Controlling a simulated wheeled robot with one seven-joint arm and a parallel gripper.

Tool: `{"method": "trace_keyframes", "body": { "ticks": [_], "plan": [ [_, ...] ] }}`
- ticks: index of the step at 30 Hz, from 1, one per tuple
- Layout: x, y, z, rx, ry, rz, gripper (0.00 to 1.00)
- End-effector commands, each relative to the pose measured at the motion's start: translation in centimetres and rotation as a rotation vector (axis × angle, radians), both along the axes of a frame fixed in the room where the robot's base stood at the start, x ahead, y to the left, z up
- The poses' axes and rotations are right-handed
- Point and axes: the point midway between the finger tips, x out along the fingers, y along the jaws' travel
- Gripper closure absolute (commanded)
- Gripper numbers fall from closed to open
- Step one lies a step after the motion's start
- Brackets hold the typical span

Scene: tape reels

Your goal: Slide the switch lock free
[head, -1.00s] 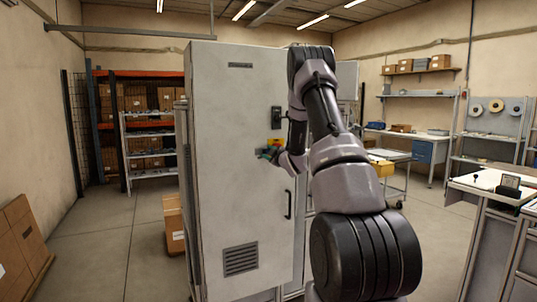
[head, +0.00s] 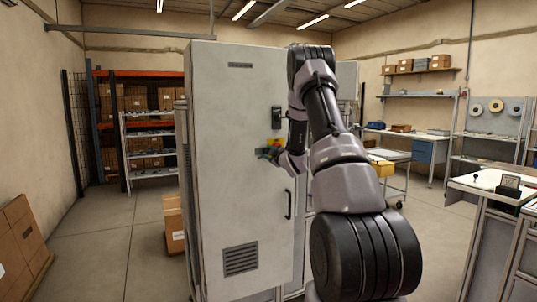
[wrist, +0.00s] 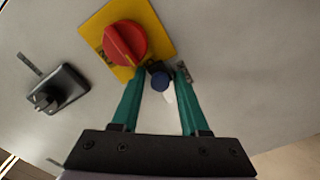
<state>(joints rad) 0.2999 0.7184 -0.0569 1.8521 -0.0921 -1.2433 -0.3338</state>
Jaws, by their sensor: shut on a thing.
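The red rotary switch handle (wrist: 125,43) sits on a yellow plate (wrist: 158,31) on the grey cabinet door (head: 235,130). The switch also shows small in the head view, partly behind my wrist. Whether a shackle still passes through the handle is hidden by the fingertips. In the head view my gripper (head: 266,154) is at the door, just below the switch.
A black latch (wrist: 60,90) stands out from the door left of the switch in the wrist view. The door has a handle (head: 288,205) and a vent (head: 240,258) lower down. A cart (head: 389,156) stands behind my arm. Floor left of the cabinet is mostly clear.

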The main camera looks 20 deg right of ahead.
Motion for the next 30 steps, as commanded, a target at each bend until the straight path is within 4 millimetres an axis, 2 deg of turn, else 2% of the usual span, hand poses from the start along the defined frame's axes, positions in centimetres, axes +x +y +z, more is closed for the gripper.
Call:
{"method": "trace_keyframes", "body": {
  "ticks": [14,17,22,29,30],
  "plan": [
    [0.0,0.0,-0.1,0.002,0.001,0.0,1.0],
    [0.0,0.6,0.0,0.003,0.001,0.001,1.0],
    [-0.1,2.6,0.0,0.003,0.002,0.001,1.0],
    [-0.1,2.8,-0.1,0.002,0.001,0.003,1.0],
    [-0.1,2.9,-0.1,0.002,0.001,0.004,0.48]
  ]
}}
